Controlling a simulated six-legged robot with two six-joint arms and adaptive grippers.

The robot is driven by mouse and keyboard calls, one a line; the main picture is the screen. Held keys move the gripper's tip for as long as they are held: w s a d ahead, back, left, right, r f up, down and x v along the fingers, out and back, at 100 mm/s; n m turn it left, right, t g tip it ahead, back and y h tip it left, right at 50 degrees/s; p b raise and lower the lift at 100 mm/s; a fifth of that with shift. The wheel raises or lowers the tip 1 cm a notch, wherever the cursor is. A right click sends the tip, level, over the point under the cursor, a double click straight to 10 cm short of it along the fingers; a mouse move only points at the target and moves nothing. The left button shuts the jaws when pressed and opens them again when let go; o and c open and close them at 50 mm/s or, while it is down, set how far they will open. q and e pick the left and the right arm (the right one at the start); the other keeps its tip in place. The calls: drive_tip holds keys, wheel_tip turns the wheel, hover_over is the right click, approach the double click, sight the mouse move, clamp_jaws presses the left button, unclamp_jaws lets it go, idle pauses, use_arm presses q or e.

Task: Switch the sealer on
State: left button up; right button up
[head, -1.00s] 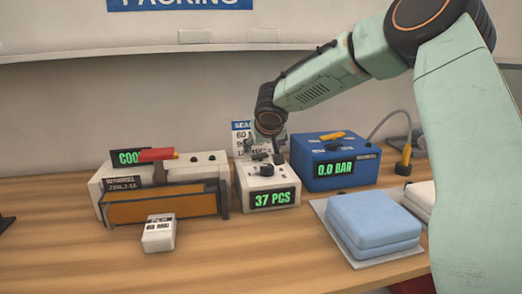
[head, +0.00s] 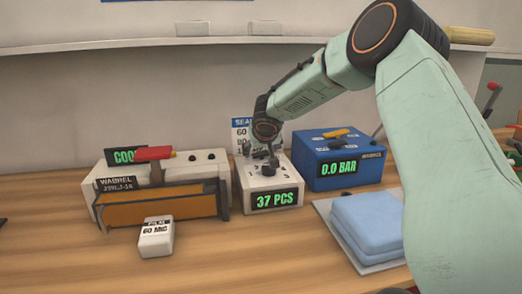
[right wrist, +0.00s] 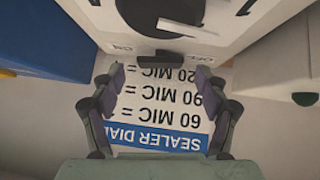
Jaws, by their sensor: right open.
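The sealer (head: 110,205) stands at the left of the bench, a pale machine with a red handle (head: 155,153), a brown-orange front bar and a green "COOL" display. To its right is a white box (head: 248,203) reading "37 PCS", with dark knobs on top. In the right wrist view the white box (right wrist: 245,22) shows upside down, with ON and OFF lettering beside a dark round part (right wrist: 155,52). My right gripper (right wrist: 162,112) is open and empty beside that box, over the sealer dial card (right wrist: 160,138). My left gripper is out of view.
A blue box (head: 318,152) reading "0.0 BAR" stands right of the white box. Blue folded pads (head: 368,222) lie on a grey sheet at front right. A small white block (head: 156,240) labelled "60 MIC" sits before the sealer. The front left bench is clear.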

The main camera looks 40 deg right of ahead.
drive_tip(key=shift+w+d+f, duration=0.15)
drive_tip(key=shift+d+f, duration=0.1)
drive_tip(key=shift+d, duration=0.05)
drive_tip(key=shift+w+a, duration=0.1)
drive_tip(key=shift+w, duration=0.05)
drive_tip(key=shift+w+f, duration=0.1)
drive_tip(key=shift+f, duration=0.1)
